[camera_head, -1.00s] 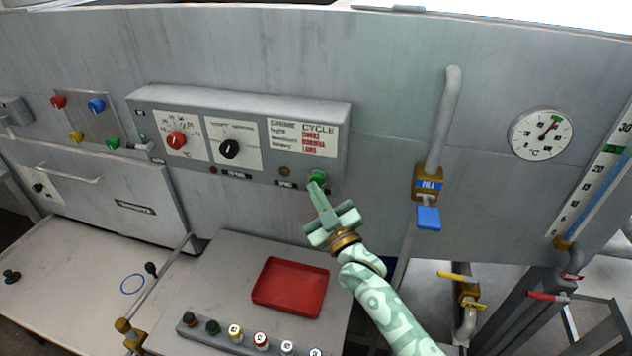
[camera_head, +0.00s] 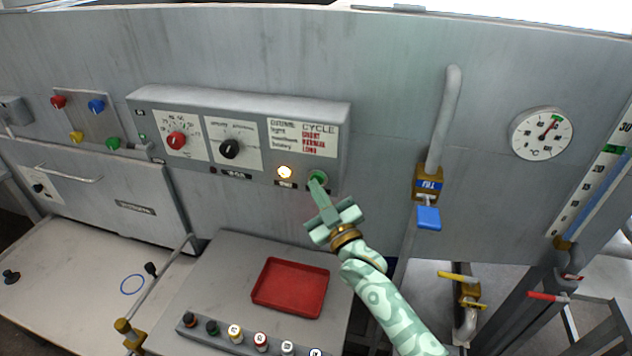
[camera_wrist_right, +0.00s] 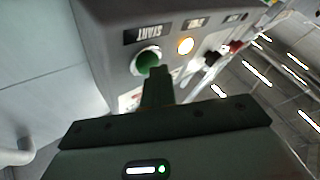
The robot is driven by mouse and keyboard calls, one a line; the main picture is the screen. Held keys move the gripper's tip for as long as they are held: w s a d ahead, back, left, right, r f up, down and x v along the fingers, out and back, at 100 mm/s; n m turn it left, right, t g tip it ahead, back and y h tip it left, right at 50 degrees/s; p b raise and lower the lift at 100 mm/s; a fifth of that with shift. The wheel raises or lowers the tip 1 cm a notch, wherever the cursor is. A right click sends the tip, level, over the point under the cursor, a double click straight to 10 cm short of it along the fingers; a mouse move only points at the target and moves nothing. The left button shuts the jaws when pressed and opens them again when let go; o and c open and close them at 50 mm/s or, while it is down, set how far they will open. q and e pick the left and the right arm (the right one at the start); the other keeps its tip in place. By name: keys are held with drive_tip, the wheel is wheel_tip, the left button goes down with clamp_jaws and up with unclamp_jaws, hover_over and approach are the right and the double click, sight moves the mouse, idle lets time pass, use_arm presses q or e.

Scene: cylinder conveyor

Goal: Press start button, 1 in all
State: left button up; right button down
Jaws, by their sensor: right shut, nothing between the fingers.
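The green start button (camera_head: 319,177) sits at the lower right of the grey control box (camera_head: 250,103). It also shows in the right wrist view (camera_wrist_right: 147,61), beside a label reading START. My right gripper (camera_head: 316,187) is shut and empty, its fingertips at the button's lower edge; I cannot tell whether they touch it. In the right wrist view the shut fingers (camera_wrist_right: 157,72) overlap the edge of the button. My left gripper is not in view.
A red dial (camera_head: 176,140) and a black dial (camera_head: 230,149) are on the box. Below are a red tray (camera_head: 291,307) and a row of small capped pieces. A pipe with a blue-handled valve (camera_head: 428,217) stands right of my gripper.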

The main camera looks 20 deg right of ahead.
drive_tip(key=shift+s, duration=0.1)
drive_tip(key=shift+s+a+p, duration=0.45)
drive_tip(key=shift+s+a, duration=0.05)
drive_tip(key=shift+s, duration=0.15)
drive_tip(key=shift+s+a+p, duration=0.55)
drive_tip(key=shift+s+a, duration=0.15)
drive_tip(key=shift+s, duration=0.35)
drive_tip(key=shift+s+a+p, duration=0.5)
drive_tip(key=shift+s+a, duration=0.2)
drive_tip(key=shift+s, duration=0.3)
